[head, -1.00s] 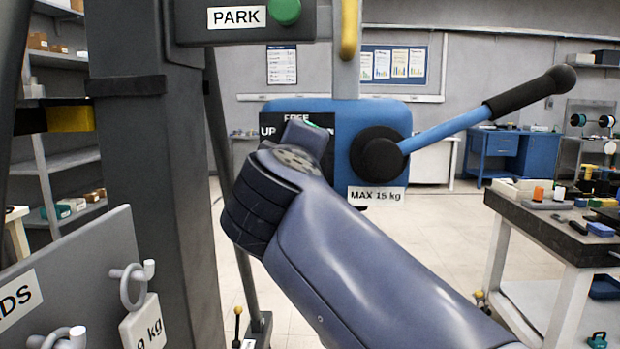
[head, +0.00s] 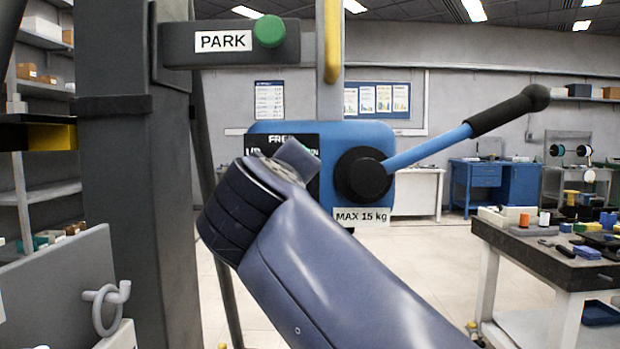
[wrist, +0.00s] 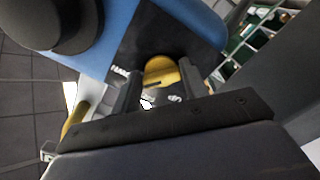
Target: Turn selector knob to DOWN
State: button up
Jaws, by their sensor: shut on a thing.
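The selector knob (wrist: 160,70) is a yellow rounded piece with a dark pointer mark, on a black label plate (wrist: 140,38) in the wrist view. My gripper (wrist: 161,84) has one finger on each side of it and is shut on it. In the head view the plate (head: 284,140) is on the left of a blue box (head: 345,135). FREE, UP and part of DOWN can be read there. My arm hides the knob in that view, and only the back of my gripper (head: 297,157) shows.
A black hub (head: 363,175) with a blue lever (head: 430,147) sticks out right of the plate. A PARK sign (head: 223,41) and green button (head: 269,31) are above. A grey column (head: 150,200) stands at left, a workbench (head: 560,260) at right.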

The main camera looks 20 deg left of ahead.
jog(key=shift+f, duration=0.1)
jog(key=o, duration=1)
jog(key=v, duration=1)
jog(key=shift+s, duration=0.4)
jog(key=x, duration=1.1)
jog(key=shift+d, duration=0.15)
jog(key=shift+s, duration=0.15)
